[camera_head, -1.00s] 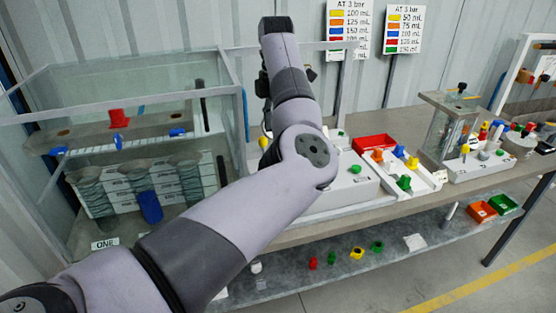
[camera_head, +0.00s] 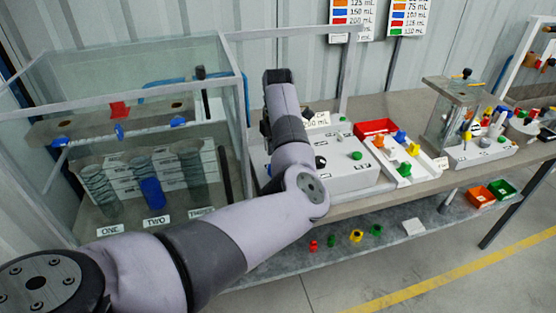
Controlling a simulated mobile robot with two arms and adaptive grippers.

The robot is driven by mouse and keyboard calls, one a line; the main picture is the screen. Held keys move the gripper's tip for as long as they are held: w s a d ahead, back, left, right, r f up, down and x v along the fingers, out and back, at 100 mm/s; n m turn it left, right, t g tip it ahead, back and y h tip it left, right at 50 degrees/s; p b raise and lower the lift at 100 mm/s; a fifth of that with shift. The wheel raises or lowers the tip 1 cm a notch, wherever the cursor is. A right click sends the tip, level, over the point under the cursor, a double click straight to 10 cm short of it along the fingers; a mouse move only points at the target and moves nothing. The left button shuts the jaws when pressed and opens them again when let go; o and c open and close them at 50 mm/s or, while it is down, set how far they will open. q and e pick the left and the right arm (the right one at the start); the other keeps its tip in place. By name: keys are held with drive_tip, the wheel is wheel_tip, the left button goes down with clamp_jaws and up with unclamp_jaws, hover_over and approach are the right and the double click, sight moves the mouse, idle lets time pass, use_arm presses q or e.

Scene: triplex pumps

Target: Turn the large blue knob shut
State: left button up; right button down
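A large blue piece (camera_head: 152,193) sits in front of the middle column, above the label TWO, inside the glass-sided case at left. I cannot tell whether it is a knob. Smaller blue knobs sit along the grey bar above: one at left (camera_head: 60,142), one in the middle (camera_head: 119,131), one at right (camera_head: 178,121). A red piece lies on top of the bar. My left arm comes in from the lower left and bends up in front of the white box right of the case. My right gripper is not in view.
The glass-sided case (camera_head: 236,80) has a frame edge beside my arm. On the bench stand a white box (camera_head: 345,178), a red tray (camera_head: 375,128) and a clear-walled rig (camera_head: 452,112). Small coloured parts lie on the lower shelf (camera_head: 330,255). Floor is clear at the lower right.

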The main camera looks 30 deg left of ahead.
use_arm(q)
wheel_tip(320, 180, down, 2)
drive_tip(key=shift+a+f, duration=0.1)
drive_tip(key=shift+f, duration=0.35)
drive_tip(key=c, duration=1.2)
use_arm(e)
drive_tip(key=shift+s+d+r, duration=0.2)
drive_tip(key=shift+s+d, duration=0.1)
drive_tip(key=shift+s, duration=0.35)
